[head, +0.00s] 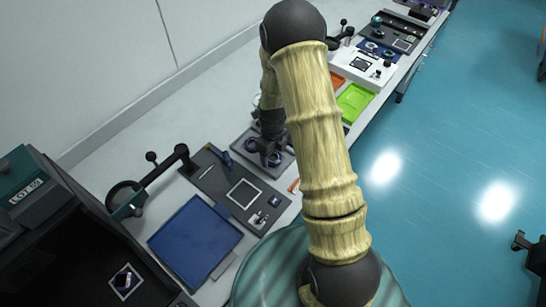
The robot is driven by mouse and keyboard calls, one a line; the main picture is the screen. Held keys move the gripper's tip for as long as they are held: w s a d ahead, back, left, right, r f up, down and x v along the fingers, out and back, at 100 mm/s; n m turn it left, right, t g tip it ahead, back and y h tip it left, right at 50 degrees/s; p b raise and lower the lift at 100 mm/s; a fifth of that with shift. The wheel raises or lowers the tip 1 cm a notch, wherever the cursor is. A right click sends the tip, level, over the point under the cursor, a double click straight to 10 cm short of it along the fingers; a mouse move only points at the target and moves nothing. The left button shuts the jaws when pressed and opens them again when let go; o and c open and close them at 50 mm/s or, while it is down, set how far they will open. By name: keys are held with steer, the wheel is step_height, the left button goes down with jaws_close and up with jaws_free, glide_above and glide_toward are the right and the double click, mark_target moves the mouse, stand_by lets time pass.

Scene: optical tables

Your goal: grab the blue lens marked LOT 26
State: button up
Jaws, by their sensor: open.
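Two small dark rings with a blue-violet tint, which look like lenses, sit on a grey plate (284,170) in the middle of the head view. One ring (250,145) is at the left and the other ring (275,159) at the right. No LOT marking can be read on either. My gripper (265,148) points down right over this plate, between or just above the rings. It is open; whether a finger touches a ring cannot be told. My arm hides part of the plate's surroundings.
A dark board (225,180) with small parts and a blue tray (195,240) lie nearer on the bench. A teal box (22,180) with a LOT label, its number unclear, stands left. A green tray (354,102) lies beyond my arm. The blue floor at right is mostly clear.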

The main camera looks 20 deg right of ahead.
mark_target(273, 157)
steer(key=shift+f, duration=0.35)
steer(key=c, duration=0.8)
steer(key=shift+r, duration=0.1)
step_height(273, 157, up, 10)
steer(key=shift+f+b, duration=0.1)
steer(key=shift+b, duration=0.35)
